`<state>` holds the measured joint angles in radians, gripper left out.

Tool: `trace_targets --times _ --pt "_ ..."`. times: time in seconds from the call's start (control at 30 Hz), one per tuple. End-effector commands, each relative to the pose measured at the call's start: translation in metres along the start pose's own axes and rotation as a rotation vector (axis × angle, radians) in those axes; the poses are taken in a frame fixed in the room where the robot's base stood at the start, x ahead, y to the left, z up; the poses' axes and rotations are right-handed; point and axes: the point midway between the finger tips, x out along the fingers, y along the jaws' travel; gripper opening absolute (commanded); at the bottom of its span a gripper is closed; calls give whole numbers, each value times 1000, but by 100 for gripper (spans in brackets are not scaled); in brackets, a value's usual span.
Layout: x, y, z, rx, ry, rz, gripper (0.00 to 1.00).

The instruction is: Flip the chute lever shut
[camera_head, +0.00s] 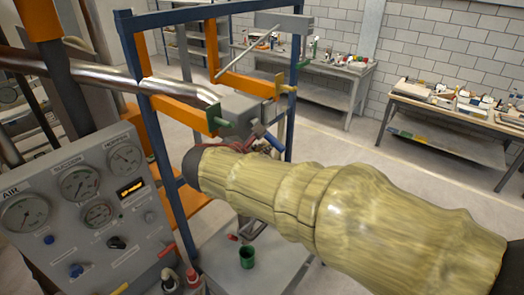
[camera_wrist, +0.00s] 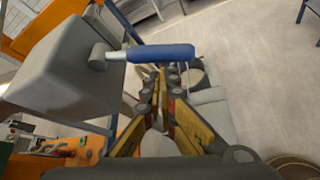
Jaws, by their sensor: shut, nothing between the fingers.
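The chute lever has a blue handle (camera_wrist: 160,53) on a short metal shank, joined to a grey box (camera_wrist: 68,70). In the wrist view the handle points right, lying across the picture just beyond my fingertips. My gripper (camera_wrist: 161,84) is shut and empty, its fingertips close below the handle; I cannot tell whether they touch it. In the head view the blue handle (camera_head: 274,141) slants down to the right from the grey box (camera_head: 243,112) on the frame. My sleeved arm hides most of my gripper there.
A blue upright frame (camera_head: 160,150) with orange beams surrounds the box. A gauge panel (camera_head: 90,205) stands at the left. A green cup (camera_head: 247,257) sits on a grey surface below. Workbenches (camera_head: 455,115) stand at the back right. Open floor (camera_head: 345,160) lies between.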

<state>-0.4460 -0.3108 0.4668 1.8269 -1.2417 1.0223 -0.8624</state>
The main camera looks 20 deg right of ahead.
Motion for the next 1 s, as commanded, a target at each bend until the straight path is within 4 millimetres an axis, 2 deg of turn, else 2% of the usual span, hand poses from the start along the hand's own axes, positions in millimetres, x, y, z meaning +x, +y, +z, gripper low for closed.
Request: trace_targets --times 0.37,1.0 --pt "-4 -1 8 3 -2 1 0" --pt "-19 1 33 3 -3 0 0"
